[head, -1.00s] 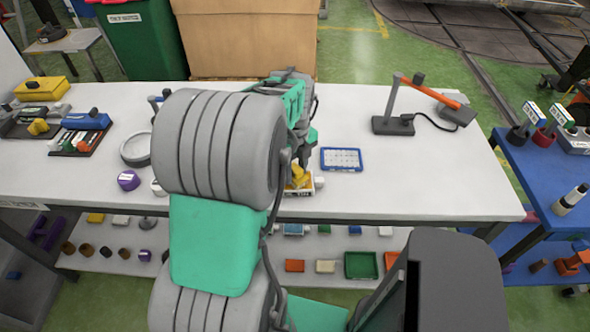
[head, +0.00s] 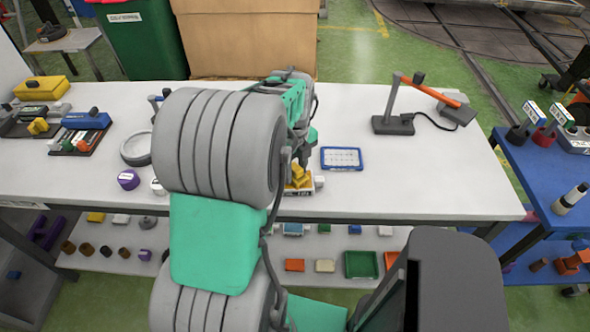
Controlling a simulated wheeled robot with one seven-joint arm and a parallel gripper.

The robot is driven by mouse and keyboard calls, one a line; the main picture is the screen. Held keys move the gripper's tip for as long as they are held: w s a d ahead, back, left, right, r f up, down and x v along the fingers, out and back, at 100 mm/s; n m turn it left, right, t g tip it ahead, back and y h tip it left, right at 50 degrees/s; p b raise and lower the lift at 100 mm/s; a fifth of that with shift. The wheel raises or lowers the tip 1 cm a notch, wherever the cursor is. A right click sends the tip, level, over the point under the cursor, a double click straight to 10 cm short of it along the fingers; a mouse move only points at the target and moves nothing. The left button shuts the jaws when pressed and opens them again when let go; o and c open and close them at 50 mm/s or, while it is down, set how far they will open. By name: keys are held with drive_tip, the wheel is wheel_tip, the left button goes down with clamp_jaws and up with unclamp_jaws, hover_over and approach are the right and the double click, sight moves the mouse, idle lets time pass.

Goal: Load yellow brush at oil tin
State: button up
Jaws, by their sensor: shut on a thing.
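My gripper (head: 306,147) is over the front middle of the white table, mostly hidden behind my own grey and green arm. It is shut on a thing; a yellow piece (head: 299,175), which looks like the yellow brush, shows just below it. The oil tin (head: 297,190), a low yellow and white box with a label, appears to be directly under the yellow piece near the table's front edge. I cannot tell whether the brush touches the tin, as the fingertips and contact are hidden.
A blue-rimmed tray (head: 342,159) lies just right of the tin. A lamp with an orange arm (head: 393,123) stands further right. A purple-topped pot (head: 129,179) and a round grey dish (head: 136,149) are at left. The table's right front is clear.

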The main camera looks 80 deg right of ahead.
sight(294, 167)
wheel_tip(294, 167, up, 7)
drive_tip(key=p, duration=0.5)
drive_tip(key=shift+w, duration=0.1)
